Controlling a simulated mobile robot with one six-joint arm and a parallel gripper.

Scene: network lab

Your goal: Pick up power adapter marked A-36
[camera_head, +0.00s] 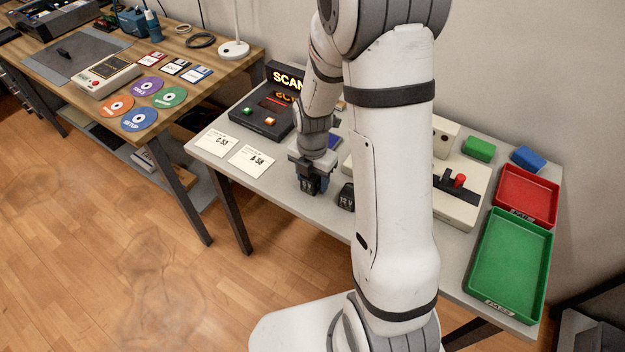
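My gripper (311,176) points down over the front part of the light grey table, to the right of two white cards. A dark block with pale marks (312,186), apparently a power adapter, shows at its fingertips. The fingers and the block are both dark, so I cannot tell whether they are shut on it or only around it. A second black adapter (346,197) with pale markings sits on the table just to the right, partly beside my arm. The markings on both are too small to read surely, so I cannot tell which is A-36.
White cards, one reading C-53 (216,142) and one like A-38 (251,158), lie left. A dark scanner box (262,118) stands behind them. A beige device with a red knob (460,205), a red tray (526,196) and a green tray (508,266) are right. My arm hides the table's middle.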

